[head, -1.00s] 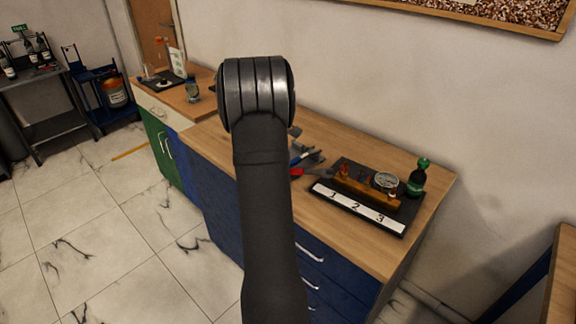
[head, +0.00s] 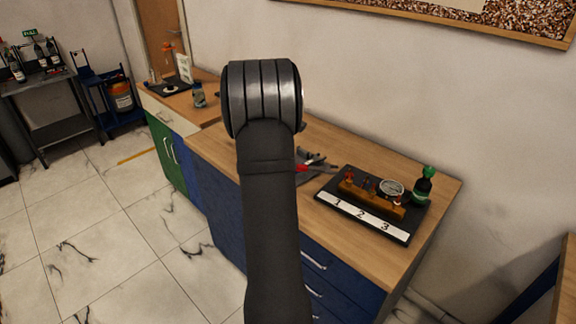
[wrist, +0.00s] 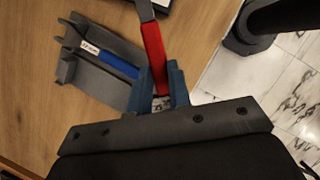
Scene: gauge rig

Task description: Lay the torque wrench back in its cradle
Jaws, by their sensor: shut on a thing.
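The torque wrench, with a red handle (wrist: 153,55) and a grey shaft, is in my gripper (wrist: 160,92) in the wrist view. The blue fingers are shut on the lower part of the red handle. Its far end runs out of the top of the picture. The grey cradle (wrist: 95,77) is on the wood top just left of the wrench. In the head view, a bit of red handle (head: 303,168) and grey cradle (head: 325,166) show; my arm hides the gripper.
The bench top (head: 385,150) behind is clear. Its edge and tiled floor show right in the wrist view.

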